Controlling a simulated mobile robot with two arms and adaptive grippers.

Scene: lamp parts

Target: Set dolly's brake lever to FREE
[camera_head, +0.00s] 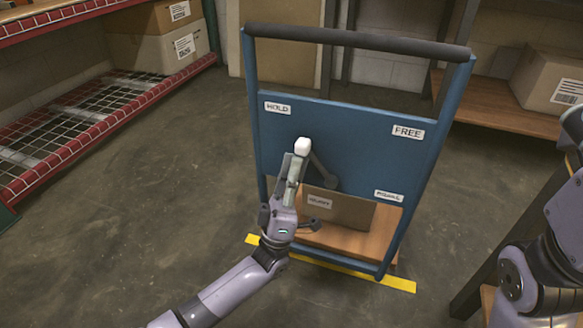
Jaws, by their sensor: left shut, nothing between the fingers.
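The blue dolly (350,118) stands upright ahead of me with a dark handle bar on top. Its panel has a HOLD label (277,108) at upper left and a FREE label (408,132) at upper right. The dark brake lever (322,170) leans up and left from its pivot, toward the HOLD side, and seems to end at the white knob (302,146). My left gripper (298,163) is shut and empty, its fingertips right at the knob; I cannot tell whether they touch. My right arm shows at the right edge, its gripper out of view.
A cardboard box (350,211) sits on the dolly's wooden deck (378,240). Yellow tape (400,284) lies on the floor beneath. A red-edged wire rack (120,105) stands at left, a wooden shelf (490,105) at back right. The floor at left is clear.

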